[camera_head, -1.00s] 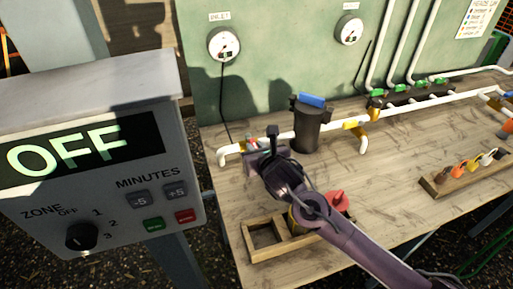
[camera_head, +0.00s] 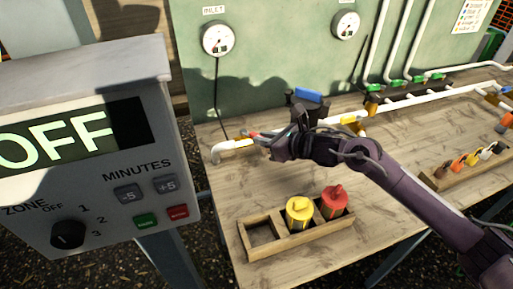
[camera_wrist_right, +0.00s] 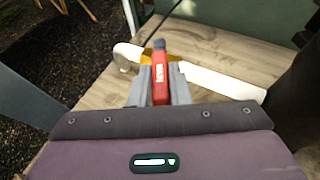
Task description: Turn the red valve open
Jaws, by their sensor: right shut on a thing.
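The red valve handle (camera_wrist_right: 160,85) sits between the two grey fingers of my right gripper (camera_wrist_right: 159,92) in the right wrist view, with the fingers shut on its sides. It joins a brass-coloured fitting on the white pipe (camera_wrist_right: 215,82). In the head view the right gripper (camera_head: 264,138) reaches in from the right to the pipe's left end, and only a bit of the red handle (camera_head: 255,133) shows. My left gripper is not in view.
A dark filter housing with a blue top (camera_head: 307,96) stands just behind my right wrist. A wooden tray (camera_head: 262,250) holds a yellow and a red canister in front. A grey control box reading OFF (camera_head: 90,75) stands at left. Bare tabletop lies between pipe and tray.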

